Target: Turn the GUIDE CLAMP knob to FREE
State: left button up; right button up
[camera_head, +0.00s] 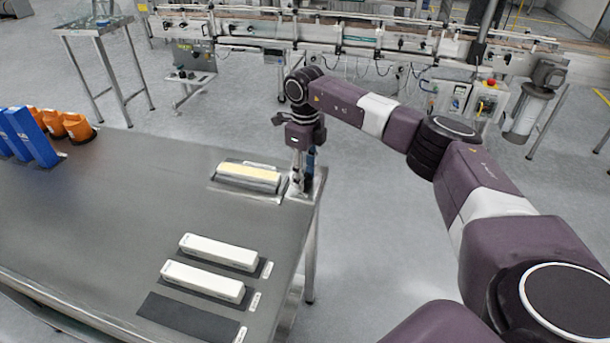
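I cannot make out a knob labelled GUIDE CLAMP; no such lettering is readable in the head view. My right gripper (299,172) points down at the far right corner of the grey table (130,215). Its fingers are small and partly merge with a blue upright thing (311,158) just beside them, so I cannot tell whether they are open or shut or touch it. My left gripper is out of view.
White bars (218,251) lie on dark mats. A cream-topped block (248,173) lies close left of my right gripper. Blue holders (32,137) and orange parts (78,127) stand left. A conveyor machine (370,40) with a red-buttoned control box (487,100) stands beyond open floor.

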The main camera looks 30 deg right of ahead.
notch_tip(320, 180, up, 12)
dwell(0.4)
jog(key=shift+f, duration=0.15)
